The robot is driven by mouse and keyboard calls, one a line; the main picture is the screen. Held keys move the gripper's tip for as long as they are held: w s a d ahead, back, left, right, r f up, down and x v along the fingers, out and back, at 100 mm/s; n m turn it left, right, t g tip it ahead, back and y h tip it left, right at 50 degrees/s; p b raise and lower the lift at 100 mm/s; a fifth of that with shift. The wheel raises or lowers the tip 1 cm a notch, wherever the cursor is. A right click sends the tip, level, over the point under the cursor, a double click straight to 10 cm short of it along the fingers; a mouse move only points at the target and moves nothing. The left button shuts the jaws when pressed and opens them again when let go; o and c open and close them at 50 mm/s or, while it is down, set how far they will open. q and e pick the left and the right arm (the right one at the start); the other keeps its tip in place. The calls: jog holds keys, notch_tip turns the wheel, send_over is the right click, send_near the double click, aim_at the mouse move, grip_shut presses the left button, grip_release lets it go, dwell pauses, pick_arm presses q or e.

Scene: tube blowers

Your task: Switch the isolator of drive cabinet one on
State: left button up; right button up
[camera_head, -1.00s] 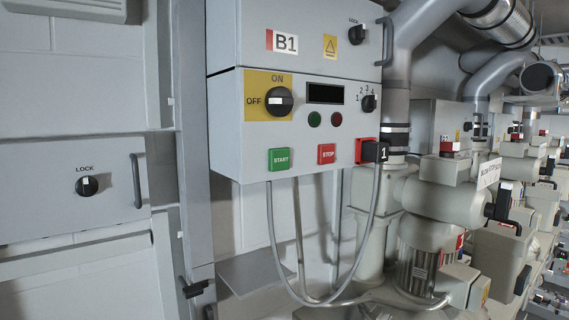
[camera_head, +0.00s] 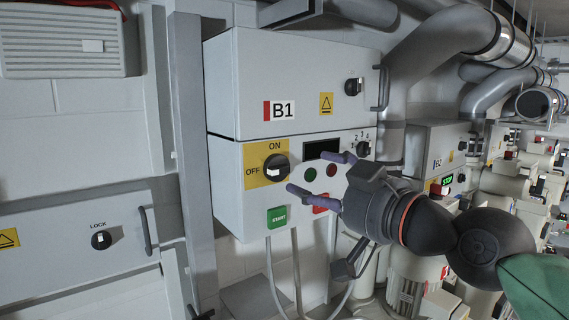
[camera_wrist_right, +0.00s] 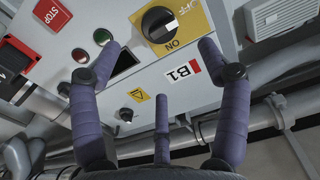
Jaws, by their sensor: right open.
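The isolator is a black rotary knob (camera_head: 276,168) on a yellow plate (camera_head: 255,178) marked ON above and OFF at left, on the front of cabinet B1 (camera_head: 226,150). A white mark shows on its face; I cannot tell its exact angle. The knob also shows at the top of the right wrist view (camera_wrist_right: 160,25). My right gripper (camera_head: 307,172) is open and empty, its fingers pointing at the panel just right of the knob and apart from it. In the wrist view the spread fingers (camera_wrist_right: 160,45) frame the knob from below. My left gripper is not in view.
Beside the isolator are a dark display (camera_head: 322,149), a green START button (camera_head: 278,217) and a red STOP button (camera_head: 320,203), partly hidden by my gripper. A selector (camera_head: 363,148) sits at right. Pipes and cabinet B2 (camera_head: 432,145) stand further right.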

aim_at(284, 171)
jog(key=p+x, duration=0.2)
jog(key=x, duration=0.7)
jog(key=shift+w+a, duration=0.2)
jog(key=shift+w, duration=0.15)
jog(key=shift+c, duration=0.3)
jog(key=c, duration=1.1)
